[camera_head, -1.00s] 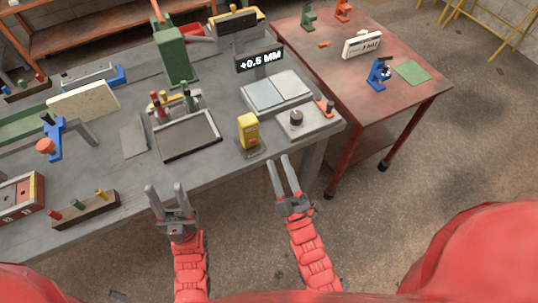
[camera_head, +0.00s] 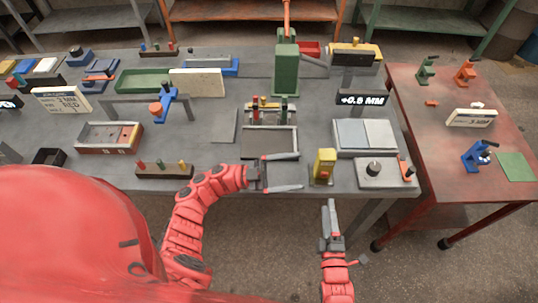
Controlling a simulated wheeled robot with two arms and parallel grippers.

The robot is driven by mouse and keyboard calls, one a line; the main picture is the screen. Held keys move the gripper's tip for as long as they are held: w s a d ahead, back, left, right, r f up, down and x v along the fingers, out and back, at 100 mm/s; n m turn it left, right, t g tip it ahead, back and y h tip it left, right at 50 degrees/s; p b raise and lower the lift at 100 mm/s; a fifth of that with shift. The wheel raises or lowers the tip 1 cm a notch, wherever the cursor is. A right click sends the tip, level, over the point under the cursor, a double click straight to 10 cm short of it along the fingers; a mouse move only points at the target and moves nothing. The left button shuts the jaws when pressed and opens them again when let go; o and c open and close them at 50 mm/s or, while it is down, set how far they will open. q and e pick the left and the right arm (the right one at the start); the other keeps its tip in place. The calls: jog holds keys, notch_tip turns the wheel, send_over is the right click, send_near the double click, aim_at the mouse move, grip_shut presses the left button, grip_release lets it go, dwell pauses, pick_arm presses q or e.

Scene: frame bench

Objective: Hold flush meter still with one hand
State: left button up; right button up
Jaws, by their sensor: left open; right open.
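A small yellow upright device (camera_head: 324,165) with a red spot low on it, perhaps the flush meter, stands near the bench's front edge. Behind it to the right, a dark display (camera_head: 362,99) reads about +0.5 MM above two pale plates (camera_head: 381,134) side by side. My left gripper (camera_head: 300,171) is open and empty, fingers pointing right just left of the yellow device, apart from it. My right gripper (camera_head: 328,204) points up in front of the bench edge, below the yellow device. Its fingers are nearly edge-on and nothing shows between them.
A dark-topped tray (camera_head: 270,143) lies behind my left gripper. A plate with a black knob (camera_head: 373,168) sits right of the yellow device. A green press (camera_head: 286,68) rises behind. A red table (camera_head: 440,148) adjoins at right.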

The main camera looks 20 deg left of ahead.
aim_at(318, 156)
pick_arm(q)
jog(key=w+a+f+n+y, duration=0.5)
jog(key=w+a+n, duration=0.1)
jog(key=a, duration=0.2)
jog(key=shift+t, duration=0.4)
jog(key=x, duration=1.6)
jog(key=shift+w+d+f, duration=0.2)
jog(key=shift+d+f, duration=0.05)
jog(key=shift+d, duration=0.1)
grip_shut()
